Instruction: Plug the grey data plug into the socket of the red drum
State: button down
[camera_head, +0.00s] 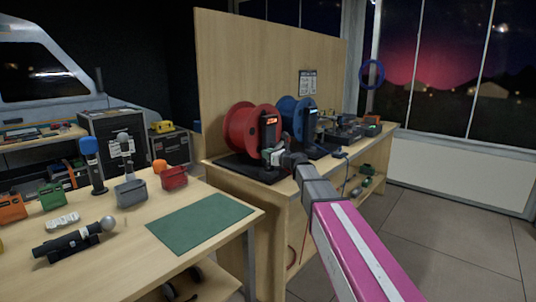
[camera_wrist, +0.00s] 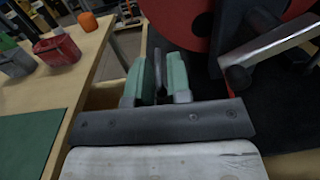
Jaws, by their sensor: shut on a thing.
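The red drum (camera_head: 240,128) stands on a black base at the near end of the bench, with a dark upright unit showing an orange display (camera_head: 270,121) beside it. Its red side fills the upper part of the wrist view (camera_wrist: 185,18). My gripper (camera_head: 276,154) is at the front of this drum, low down. In the wrist view its two green fingers (camera_wrist: 160,72) are close together on a slim dark thing (camera_wrist: 158,68) standing between them. I cannot tell for certain that this is the grey data plug. The drum's socket is not clearly visible.
A metal bar with a round end (camera_wrist: 238,78) is close to the right of my fingers. A blue drum (camera_head: 292,110) stands behind the red one. A small dark plug-like piece (camera_head: 340,155) lies at the bench edge. A green mat (camera_head: 200,222) is clear on the left table.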

jog(key=shift+f, duration=0.6)
jog(key=c, duration=1)
grip_release()
jog(key=shift+s+d, duration=0.1)
jog(key=v, duration=1)
jog(key=shift+s+d, duration=0.2)
jog(key=shift+s, duration=0.05)
